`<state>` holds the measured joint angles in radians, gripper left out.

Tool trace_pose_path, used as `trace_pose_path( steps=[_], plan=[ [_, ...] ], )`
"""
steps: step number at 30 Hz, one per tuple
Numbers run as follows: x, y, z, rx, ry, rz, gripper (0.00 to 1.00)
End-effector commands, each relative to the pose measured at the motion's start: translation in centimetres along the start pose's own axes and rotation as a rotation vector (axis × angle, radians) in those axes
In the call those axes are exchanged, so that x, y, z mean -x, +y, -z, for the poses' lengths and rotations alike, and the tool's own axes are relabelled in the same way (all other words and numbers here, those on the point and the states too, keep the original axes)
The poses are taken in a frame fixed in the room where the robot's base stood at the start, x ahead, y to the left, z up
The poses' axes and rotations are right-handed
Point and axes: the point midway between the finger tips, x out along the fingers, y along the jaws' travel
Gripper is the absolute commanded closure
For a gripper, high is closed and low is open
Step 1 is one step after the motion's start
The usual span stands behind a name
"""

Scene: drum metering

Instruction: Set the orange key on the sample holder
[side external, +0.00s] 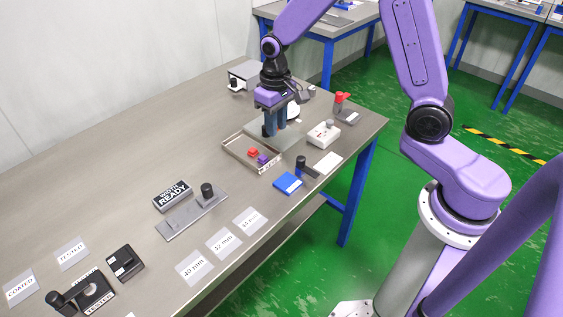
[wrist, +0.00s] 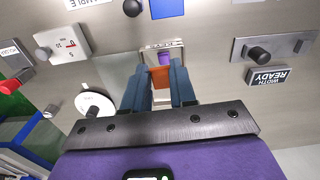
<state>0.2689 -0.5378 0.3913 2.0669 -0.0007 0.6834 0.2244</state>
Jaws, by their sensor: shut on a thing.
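My gripper (side external: 274,130) points down behind the tray in the side view, over or near a grey plate (side external: 290,138). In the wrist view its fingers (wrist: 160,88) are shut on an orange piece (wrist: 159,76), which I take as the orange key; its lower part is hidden. In the side view the fingers hide the key. A white card (wrist: 90,2), cut off at the top of the wrist view, shows part of a word like "SAMPLE". A small stand with a black knob (side external: 301,162) is beside that card; I cannot tell if it is the sample holder.
The shallow tray (side external: 236,153) holds a red piece (side external: 252,152) and a purple piece (side external: 263,159). Nearby are a blue pad (side external: 288,183), a white box with a knob (side external: 323,134) and a red-handled device (side external: 342,105). A "WIDTH READY" sign (side external: 172,195) stands left.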

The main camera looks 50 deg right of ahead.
Motion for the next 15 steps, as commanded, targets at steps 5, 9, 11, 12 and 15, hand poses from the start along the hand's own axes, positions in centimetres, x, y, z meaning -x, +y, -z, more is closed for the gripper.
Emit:
trace_pose_path(
  steps=[5, 9, 11, 12, 15],
  plan=[
    [0.4, -0.9, -3.2, -0.004, 0.0, -0.001, 1.0],
    [0.6, -1.5, -6.0, -0.01, 0.0, -0.001, 1.0],
    [0.6, -1.6, -7.2, -0.013, 0.0, -0.002, 1.0],
    [0.7, -1.7, -8.0, -0.016, 0.0, -0.002, 1.0],
    [0.7, -1.8, -10.1, -0.019, 0.0, -0.002, 1.0]
  ],
)
